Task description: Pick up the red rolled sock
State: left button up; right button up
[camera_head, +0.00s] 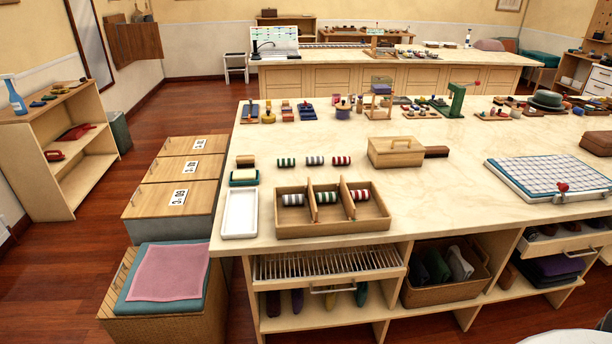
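Two red-and-white striped rolls that look like rolled socks are on the near table (440,215). The other red roll (360,195) lies in the right compartment of a wooden divided tray (335,228). The frame does not tell which red roll the task means. Neither of my grippers is in view.
A white tray (240,212) stands left, a lidded wooden box (396,151) behind right. Bare tabletop lies right of the divided tray.

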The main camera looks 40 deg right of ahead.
aim_at(335, 159)
jog(key=u, duration=0.35)
jog(key=k, duration=0.35)
jog(key=z, duration=1.1)
jog(key=i, duration=0.75)
jog(key=z, duration=0.1)
